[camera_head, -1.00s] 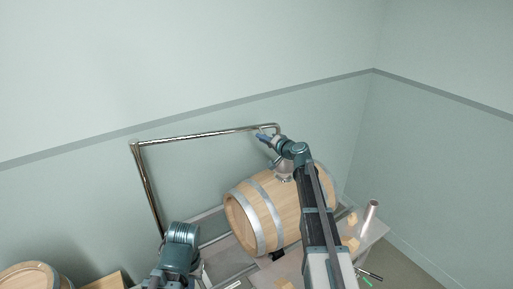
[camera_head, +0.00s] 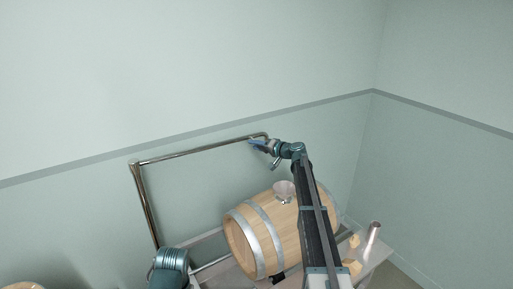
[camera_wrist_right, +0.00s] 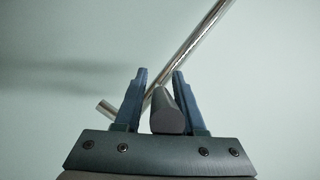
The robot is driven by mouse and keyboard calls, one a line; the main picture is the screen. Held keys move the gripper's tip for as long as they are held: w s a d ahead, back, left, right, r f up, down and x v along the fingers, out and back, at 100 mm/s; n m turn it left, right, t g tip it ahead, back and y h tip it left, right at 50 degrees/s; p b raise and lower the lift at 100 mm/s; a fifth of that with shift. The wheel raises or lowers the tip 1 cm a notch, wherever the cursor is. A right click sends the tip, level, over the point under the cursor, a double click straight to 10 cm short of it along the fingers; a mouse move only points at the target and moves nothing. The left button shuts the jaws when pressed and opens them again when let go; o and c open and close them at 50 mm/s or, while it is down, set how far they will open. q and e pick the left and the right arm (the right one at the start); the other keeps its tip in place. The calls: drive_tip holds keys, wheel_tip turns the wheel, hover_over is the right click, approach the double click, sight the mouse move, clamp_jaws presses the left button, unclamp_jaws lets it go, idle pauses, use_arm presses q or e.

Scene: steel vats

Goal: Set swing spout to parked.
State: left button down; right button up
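The swing spout (camera_head: 200,150) is a shiny metal pipe with an upright post at the left and a long, nearly level arm whose free end is bent. My right gripper (camera_head: 258,144) is at that free end, in front of the wall. In the right wrist view, a dark grey handle (camera_wrist_right: 168,115) lies between the two blue fingers of my right gripper (camera_wrist_right: 161,72), which are close around it. The pipe (camera_wrist_right: 200,40) runs diagonally just past the fingertips. My left gripper is out of view; only part of my left arm shows at the bottom left.
A wooden barrel (camera_head: 238,243) with metal hoops lies below the spout, with a metal funnel (camera_head: 284,189) on top. A metal cylinder (camera_head: 373,232) and small wooden blocks (camera_head: 354,240) stand at the right. The wall (camera_head: 200,60) is bare.

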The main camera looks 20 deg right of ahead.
drive_tip(key=shift+o, duration=0.2)
drive_tip(key=shift+s, duration=0.2)
use_arm(q)
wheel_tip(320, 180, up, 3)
drive_tip(key=p, duration=0.3)
use_arm(e)
drive_tip(key=v, duration=1.3)
drive_tip(key=shift+s+d, duration=0.25)
drive_tip(key=shift+r, duration=0.1)
